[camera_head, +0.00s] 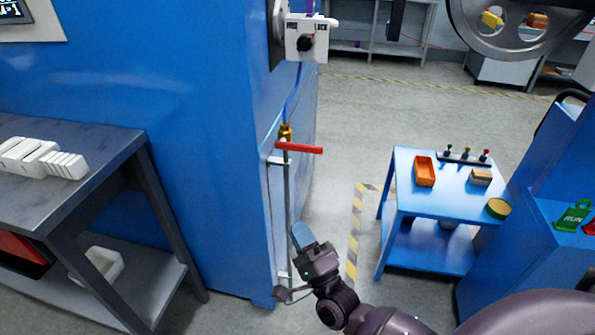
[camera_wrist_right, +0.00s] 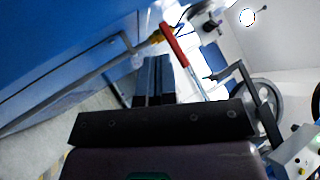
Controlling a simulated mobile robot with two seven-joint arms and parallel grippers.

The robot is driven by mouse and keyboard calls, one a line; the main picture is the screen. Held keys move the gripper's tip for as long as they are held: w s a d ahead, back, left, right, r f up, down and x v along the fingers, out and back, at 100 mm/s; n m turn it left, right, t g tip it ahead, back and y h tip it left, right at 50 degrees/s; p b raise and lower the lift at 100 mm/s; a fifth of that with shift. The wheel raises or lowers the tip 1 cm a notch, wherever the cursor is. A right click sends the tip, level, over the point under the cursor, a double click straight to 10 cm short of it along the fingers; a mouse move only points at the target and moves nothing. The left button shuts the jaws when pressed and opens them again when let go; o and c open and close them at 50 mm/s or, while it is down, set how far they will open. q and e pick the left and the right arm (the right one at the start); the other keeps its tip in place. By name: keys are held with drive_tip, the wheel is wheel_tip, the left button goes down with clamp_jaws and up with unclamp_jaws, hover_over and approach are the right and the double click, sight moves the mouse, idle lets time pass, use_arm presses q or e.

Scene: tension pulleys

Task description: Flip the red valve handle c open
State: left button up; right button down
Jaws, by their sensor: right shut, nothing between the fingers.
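The red valve handle (camera_head: 300,147) sits on a brass fitting (camera_head: 285,131) at the top of a thin vertical pipe beside the blue cabinet's corner. In the head view it sticks out to the right, roughly across the pipe. In the right wrist view the red handle (camera_wrist_right: 174,44) shows beyond the fingertips, a little to the right. My right gripper (camera_head: 302,234) is below the handle, close to the pipe, apart from the handle. In the wrist view its fingers (camera_wrist_right: 153,82) are together and empty. No letter marking shows on the handle. My left gripper is not in view.
The large blue cabinet (camera_head: 180,110) stands left of the pipe. A white lock box (camera_head: 306,38) is above the handle. A grey bench (camera_head: 95,150) is at left. A blue table (camera_head: 435,207) with small items stands at right. Open floor lies between pipe and table.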

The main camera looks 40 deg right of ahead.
sight(298, 148)
use_arm(q)
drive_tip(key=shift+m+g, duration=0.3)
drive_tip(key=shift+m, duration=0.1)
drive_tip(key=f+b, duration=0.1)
drive_tip(key=b, duration=0.1)
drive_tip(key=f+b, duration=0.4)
drive_tip(key=b, duration=0.1)
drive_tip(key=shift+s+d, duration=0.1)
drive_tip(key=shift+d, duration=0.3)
use_arm(e)
drive_tip(key=w+d+f+m+g+h, duration=0.2)
drive_tip(key=w+m+g+h, duration=0.1)
drive_tip(key=m+h, duration=0.6)
drive_tip(key=w+d+f+m+g+h, duration=0.3)
drive_tip(key=m+h, duration=0.6)
drive_tip(key=m, duration=0.8)
drive_tip(key=shift+w+h, duration=0.35)
drive_tip(key=shift+h, duration=0.05)
use_arm(q)
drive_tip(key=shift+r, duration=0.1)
drive_tip(key=shift+p, duration=0.45)
use_arm(e)
drive_tip(key=s+a+r+x, duration=0.1)
drive_tip(key=r+x, duration=0.1)
drive_tip(key=x, duration=1)
drive_tip(key=shift+r, duration=0.25)
drive_tip(key=shift+w+a, duration=0.1)
